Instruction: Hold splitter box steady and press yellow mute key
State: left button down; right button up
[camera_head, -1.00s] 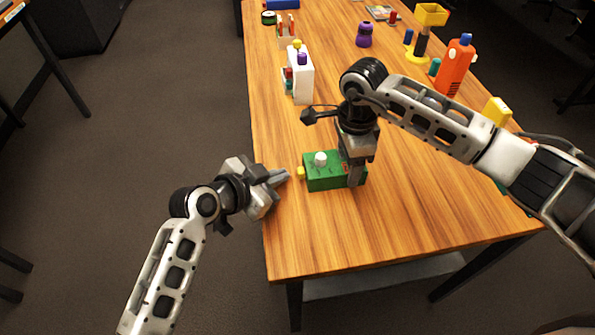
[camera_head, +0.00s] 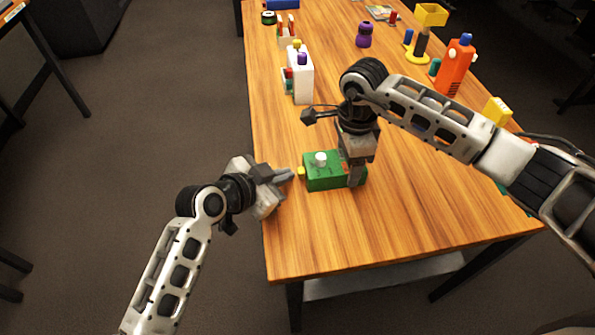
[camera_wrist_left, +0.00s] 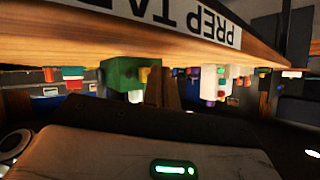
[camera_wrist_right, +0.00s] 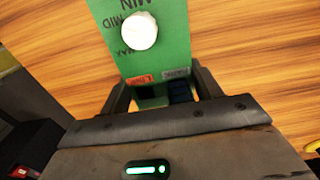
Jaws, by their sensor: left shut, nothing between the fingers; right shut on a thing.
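The green splitter box (camera_head: 325,180) lies near the table's left edge, with a white knob (camera_head: 320,158) on top and the yellow mute key (camera_head: 301,171) on its left side. My right gripper (camera_head: 356,175) is shut on the box's right end. In the right wrist view, the box (camera_wrist_right: 160,52) runs between the fingers, with lettering and the knob showing. My left gripper (camera_head: 290,175) is shut and empty, its tips just left of the yellow key. In the left wrist view, the key (camera_wrist_left: 144,74) shows beside the fingertips. I cannot tell whether they touch.
The wooden table (camera_head: 390,230) is clear in front of the box. Behind it stand a white box (camera_head: 300,78) with coloured parts, a purple object (camera_head: 364,35), an orange bottle (camera_head: 456,67) and a yellow-topped stand (camera_head: 430,15).

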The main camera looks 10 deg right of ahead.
pick_arm(q)
jog(key=shift+d, duration=0.5)
jog(key=shift+a, duration=0.1)
dwell(0.5)
jog(key=shift+a, duration=0.9)
jog(key=a, duration=0.5)
dwell(0.8)
jog(key=s+a+r, duration=0.4)
jog(key=a+r, duration=0.1)
jog(key=r, duration=0.1)
jog(key=shift+s+a+r, duration=0.2)
jog(key=shift+a+r, duration=0.1)
jog(key=shift+r, duration=0.1)
dwell(0.4)
